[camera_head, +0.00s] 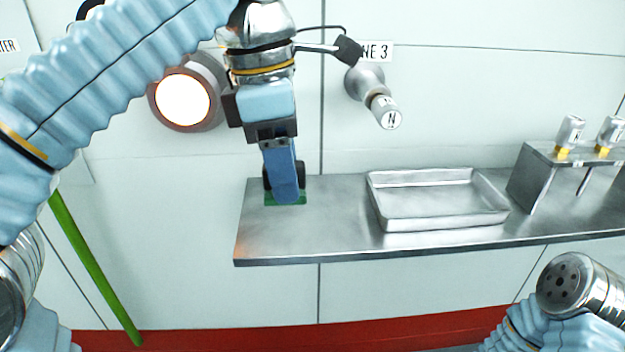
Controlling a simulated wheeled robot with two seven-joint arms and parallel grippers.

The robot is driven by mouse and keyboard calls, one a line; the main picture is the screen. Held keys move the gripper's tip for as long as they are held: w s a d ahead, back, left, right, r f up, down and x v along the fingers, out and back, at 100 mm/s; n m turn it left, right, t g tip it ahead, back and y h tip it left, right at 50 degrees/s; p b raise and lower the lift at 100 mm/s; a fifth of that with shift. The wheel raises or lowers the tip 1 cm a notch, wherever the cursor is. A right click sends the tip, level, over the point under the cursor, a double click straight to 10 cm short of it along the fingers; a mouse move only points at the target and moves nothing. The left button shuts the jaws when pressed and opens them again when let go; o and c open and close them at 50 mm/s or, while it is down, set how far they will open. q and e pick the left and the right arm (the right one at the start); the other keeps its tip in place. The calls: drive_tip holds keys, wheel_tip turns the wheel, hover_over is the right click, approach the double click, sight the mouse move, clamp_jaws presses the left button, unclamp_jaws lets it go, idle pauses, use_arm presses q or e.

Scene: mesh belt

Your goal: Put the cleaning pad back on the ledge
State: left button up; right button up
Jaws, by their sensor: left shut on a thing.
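The cleaning pad (299,199) shows as a green layer with a dark part above it, at the left end of the steel ledge (300,236). My left gripper (285,190) points down over it and is shut on it. The fingers hide most of the pad. The pad's green underside appears at the ledge surface, but I cannot tell whether it touches. My right arm shows at the lower right; its gripper is not in view.
An empty metal tray (438,226) lies on the ledge right of the pad. A small raised stand (537,155) with bottles (570,132) is farther right. A round lamp (183,100) and a wall nozzle (377,98) stick out above. A green pole (95,268) leans at left.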

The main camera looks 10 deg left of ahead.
sight(297, 210)
use_arm(q)
drive_tip(key=w+f, duration=0.2)
drive_tip(key=w, duration=0.1)
drive_tip(key=w+a+f, duration=0.1)
drive_tip(key=w+f, duration=0.3)
drive_tip(key=w, duration=0.1)
drive_tip(key=shift+w+a+f, duration=0.1)
drive_tip(key=shift+w+a, duration=0.25)
drive_tip(key=shift+a, duration=0.05)
drive_tip(key=shift+w+a+f, duration=0.1)
drive_tip(key=shift+w+f, duration=0.4)
drive_tip(key=shift+f, duration=0.05)
drive_tip(key=f, duration=0.2)
drive_tip(key=w+f, duration=0.1)
drive_tip(key=f, duration=0.1)
drive_tip(key=shift+a, duration=0.15)
drive_tip(key=shift+f, duration=0.25)
drive_tip(key=o, duration=1.1)
drive_tip(key=shift+r, duration=0.1)
